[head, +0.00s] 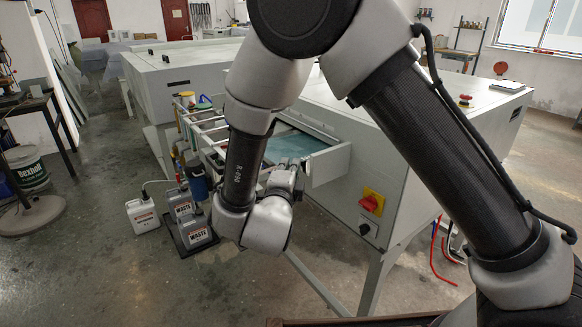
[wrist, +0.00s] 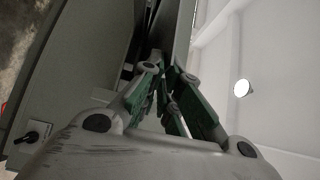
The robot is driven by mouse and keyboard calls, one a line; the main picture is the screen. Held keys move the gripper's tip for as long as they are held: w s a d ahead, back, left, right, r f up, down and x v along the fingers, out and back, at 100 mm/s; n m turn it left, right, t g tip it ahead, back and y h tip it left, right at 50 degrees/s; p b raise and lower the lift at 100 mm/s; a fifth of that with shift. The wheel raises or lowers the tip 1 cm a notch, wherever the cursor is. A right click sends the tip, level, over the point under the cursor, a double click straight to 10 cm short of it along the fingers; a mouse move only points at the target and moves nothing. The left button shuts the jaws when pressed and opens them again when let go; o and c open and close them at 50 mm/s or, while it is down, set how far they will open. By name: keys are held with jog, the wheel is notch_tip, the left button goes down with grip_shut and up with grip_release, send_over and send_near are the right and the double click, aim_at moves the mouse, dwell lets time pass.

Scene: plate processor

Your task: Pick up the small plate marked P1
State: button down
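I cannot make out a small plate marked P1 in either view. A teal surface (head: 303,146) shows inside the open tray of the grey processor; I see no marking on it. My gripper (head: 287,166) is at the tray's front edge in the head view, partly hidden by my wrist. In the wrist view my gripper (wrist: 167,70) has two green-padded fingers with a gap between them and no plate visible in it. Dark panels rise just beyond the fingertips, and I cannot tell what they are.
The grey processor (head: 345,185) has a red and yellow switch (head: 371,201) on its front. Waste containers (head: 190,225) stand on the floor to the left. Rollers (head: 205,125) stick out beside the tray. Open floor lies at the front left.

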jog(key=s+a+r, duration=0.2)
jog(key=s+r, duration=0.2)
jog(key=s, duration=0.7)
jog(key=shift+s+r, duration=0.2)
jog(key=shift+s, duration=0.15)
jog(key=shift+a, duration=0.2)
